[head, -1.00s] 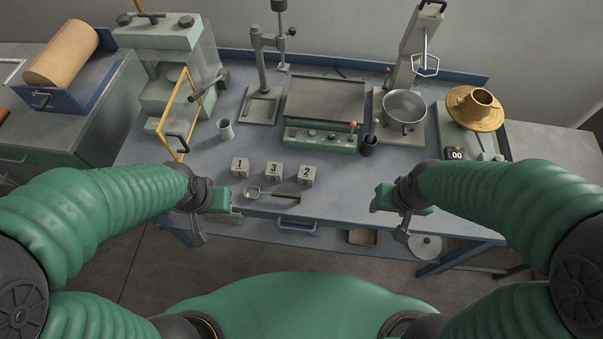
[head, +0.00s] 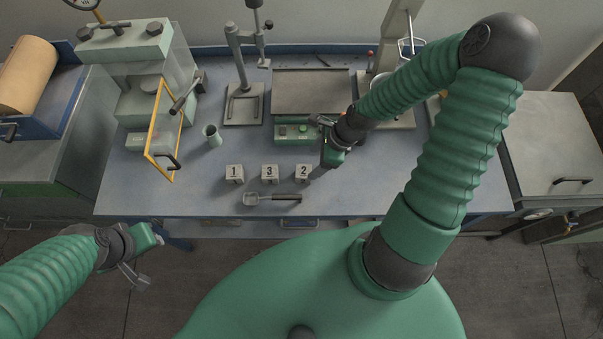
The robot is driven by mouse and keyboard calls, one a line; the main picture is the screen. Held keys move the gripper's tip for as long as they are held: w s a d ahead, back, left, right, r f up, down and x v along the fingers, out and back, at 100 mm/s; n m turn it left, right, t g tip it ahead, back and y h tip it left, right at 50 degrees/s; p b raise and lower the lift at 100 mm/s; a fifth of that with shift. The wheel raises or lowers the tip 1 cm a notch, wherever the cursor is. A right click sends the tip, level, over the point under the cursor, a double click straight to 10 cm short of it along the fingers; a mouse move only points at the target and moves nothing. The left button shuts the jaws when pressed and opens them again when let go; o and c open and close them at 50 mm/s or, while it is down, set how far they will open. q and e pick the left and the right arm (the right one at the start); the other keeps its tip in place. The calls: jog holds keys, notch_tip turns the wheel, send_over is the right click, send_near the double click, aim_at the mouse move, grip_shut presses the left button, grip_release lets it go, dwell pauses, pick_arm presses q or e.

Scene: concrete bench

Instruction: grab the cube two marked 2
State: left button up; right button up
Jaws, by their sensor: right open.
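The cube marked 2 (head: 302,173) stands on the blue bench at the right end of a row of three grey cubes. The cube marked 3 (head: 270,174) is in the middle and the cube marked 1 (head: 234,174) is at the left. My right gripper (head: 328,142) is open and empty, above and just right of the cube marked 2, apart from it as far as I can tell. My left gripper (head: 150,258) is off the bench's front edge at lower left; its jaws are too unclear to judge.
A scoop (head: 272,198) lies in front of the cubes. A hotplate (head: 311,92) and a stand (head: 243,105) are behind. The bench (head: 180,200) is clear at front left.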

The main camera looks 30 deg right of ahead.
aim_at(305, 171)
jog(key=x, duration=0.9)
jog(key=shift+s+f, duration=0.15)
jog(key=shift+f, duration=0.15)
jog(key=shift+d+f, duration=0.1)
jog(key=shift+f, duration=0.1)
jog(key=shift+r, duration=0.1)
jog(key=c, duration=0.8)
grip_shut()
